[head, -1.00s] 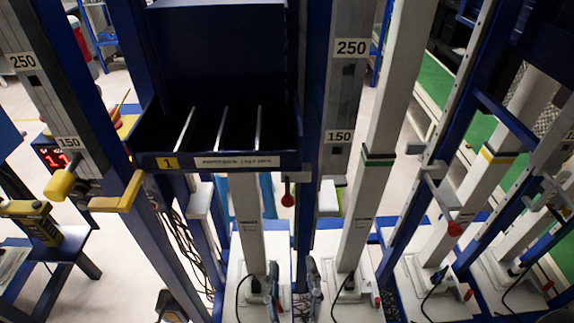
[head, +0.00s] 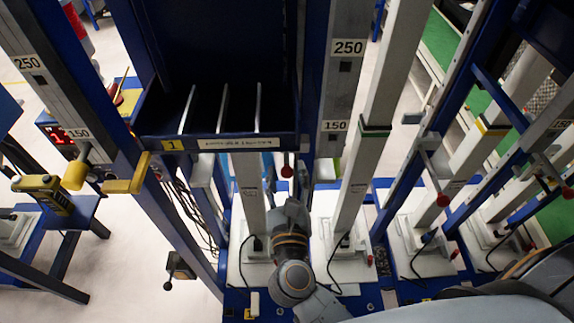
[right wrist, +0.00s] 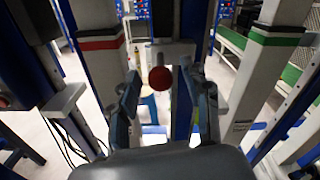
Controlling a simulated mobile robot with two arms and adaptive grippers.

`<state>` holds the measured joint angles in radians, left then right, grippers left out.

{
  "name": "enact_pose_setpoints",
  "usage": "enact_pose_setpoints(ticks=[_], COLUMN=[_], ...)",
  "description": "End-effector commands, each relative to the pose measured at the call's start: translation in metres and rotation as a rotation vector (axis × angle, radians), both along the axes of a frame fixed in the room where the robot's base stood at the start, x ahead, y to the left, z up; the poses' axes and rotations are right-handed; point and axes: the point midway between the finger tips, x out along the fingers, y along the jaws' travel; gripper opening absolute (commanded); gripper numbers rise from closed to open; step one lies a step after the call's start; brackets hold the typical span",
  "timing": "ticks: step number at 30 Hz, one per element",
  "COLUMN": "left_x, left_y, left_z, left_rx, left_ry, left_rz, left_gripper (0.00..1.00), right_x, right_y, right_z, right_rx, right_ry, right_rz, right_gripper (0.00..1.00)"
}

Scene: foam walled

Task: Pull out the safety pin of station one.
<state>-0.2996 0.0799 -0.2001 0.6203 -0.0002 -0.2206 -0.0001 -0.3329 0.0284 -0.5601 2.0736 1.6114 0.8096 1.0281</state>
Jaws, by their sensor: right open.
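The safety pin of station one shows as a red ball knob (head: 287,171) under the right end of the dark blue shelf marked 1 (head: 173,145). In the right wrist view the red knob (right wrist: 160,78) appears between the finger tips, with space on both sides. My right gripper (head: 290,207) is below the knob in the head view. In the right wrist view its two fingers (right wrist: 160,92) are spread apart and hold nothing. The pin's shaft is mostly hidden behind the knob. My left gripper is not in view.
Blue and grey uprights stand around the shelf, one with a 150 label (head: 335,126). A yellow handle (head: 127,180) sticks out at the left. Other red knobs (head: 443,200) hang at stations to the right. A white column (right wrist: 98,45) stands left of the fingers.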

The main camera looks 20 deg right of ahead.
Motion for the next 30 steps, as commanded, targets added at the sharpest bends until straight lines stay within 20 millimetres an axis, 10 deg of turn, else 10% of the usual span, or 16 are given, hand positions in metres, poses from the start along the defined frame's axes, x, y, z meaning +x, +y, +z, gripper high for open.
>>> enact_pose_setpoints(ticks=[12,20,30], left_x=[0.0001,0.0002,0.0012], left_y=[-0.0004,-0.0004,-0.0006], left_z=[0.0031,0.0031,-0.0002], left_rx=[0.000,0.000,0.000], left_ry=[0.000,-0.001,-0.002], left_rz=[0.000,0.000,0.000], left_gripper=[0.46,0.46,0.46], right_x=[0.0093,0.0090,0.0003], right_y=[-0.0031,-0.0030,-0.0001], right_z=[-0.0004,-0.0003,-0.0027], right_rx=[0.000,0.001,0.003], right_ry=[0.001,0.000,0.003], right_rz=[-0.001,-0.001,0.000], right_gripper=[0.48,0.00,0.00])
